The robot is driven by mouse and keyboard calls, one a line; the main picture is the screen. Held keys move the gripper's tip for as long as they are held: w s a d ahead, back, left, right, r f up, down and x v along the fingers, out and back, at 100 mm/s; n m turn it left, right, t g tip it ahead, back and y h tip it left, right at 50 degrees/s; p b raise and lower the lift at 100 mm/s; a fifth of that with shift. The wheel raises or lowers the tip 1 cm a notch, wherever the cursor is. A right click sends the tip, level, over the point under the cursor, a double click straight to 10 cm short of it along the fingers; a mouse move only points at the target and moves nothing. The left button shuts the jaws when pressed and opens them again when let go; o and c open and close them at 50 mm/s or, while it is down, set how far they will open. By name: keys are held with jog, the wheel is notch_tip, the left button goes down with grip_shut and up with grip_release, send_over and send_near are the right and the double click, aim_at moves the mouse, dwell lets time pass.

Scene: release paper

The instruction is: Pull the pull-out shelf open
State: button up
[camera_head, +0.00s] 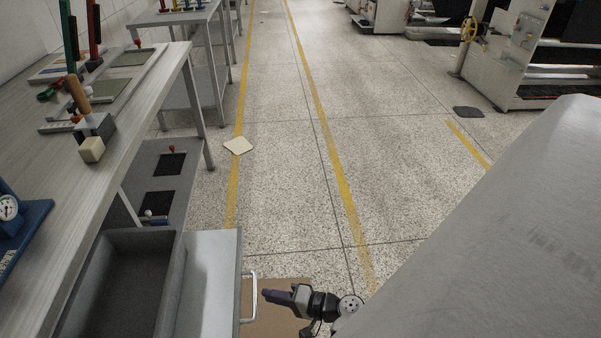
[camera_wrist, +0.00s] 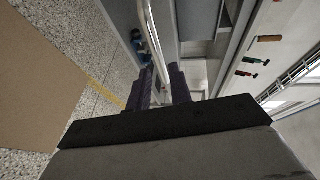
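The pull-out shelf shows in the head view as a grey open box (camera_head: 118,285) beside the edge of the worktop at lower left. Its dark interior looks empty. A pale panel (camera_head: 208,285) forms its right side and carries a light metal handle (camera_head: 249,298). My gripper (camera_head: 267,293) is just right of the handle, pointing left at it. In the wrist view my gripper's two dark fingers (camera_wrist: 160,90) stand apart, with the handle bar (camera_wrist: 156,58) seen between them. I cannot tell whether either finger touches the bar.
The worktop (camera_head: 100,185) on the left holds tools and a gauge on a blue stand (camera_head: 18,222). A brown sheet (camera_head: 275,325) lies on the floor below my gripper. A pale square (camera_head: 238,146) lies farther off. The speckled aisle is mostly clear; machines (camera_head: 525,50) stand at upper right.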

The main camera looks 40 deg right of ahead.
jog(key=v, duration=0.8)
jog(key=shift+b, duration=0.4)
